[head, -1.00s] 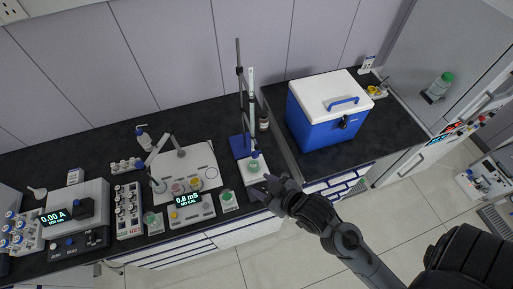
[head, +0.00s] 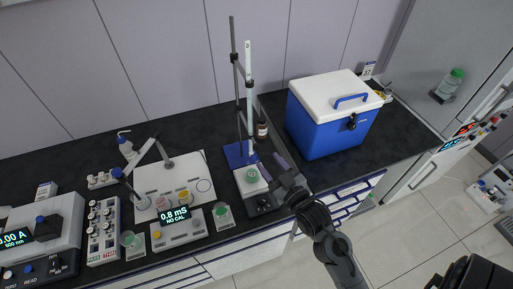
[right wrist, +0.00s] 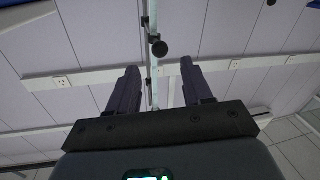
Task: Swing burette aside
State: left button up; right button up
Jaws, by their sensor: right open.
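The burette (head: 249,85) is a slim upright white tube, clamped beside a dark stand rod (head: 235,75) on a blue base (head: 234,154). Its lower end is over a green-topped vessel (head: 252,175) on a small white stirrer (head: 246,190). My right gripper (head: 273,166) is open and empty, just right of the burette's lower end. In the right wrist view the burette (right wrist: 153,75) runs between the two open fingers (right wrist: 158,66), with a dark clamp knob (right wrist: 160,48) beyond them. I cannot tell how deep it sits between them.
A blue cooler box with a white lid (head: 328,115) stands close to the right. A conductivity meter (head: 178,230) and several small vessels are to the left. The dark bench behind is partly clear.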

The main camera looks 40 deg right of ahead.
aim_at(257, 147)
jog(key=w, duration=0.2)
jog(key=w+d, duration=0.1)
jog(key=w, duration=0.5)
jog(key=shift+w+d+p, duration=0.15)
jog(key=shift+p, duration=0.25)
jog(key=shift+c, duration=0.5)
grip_shut()
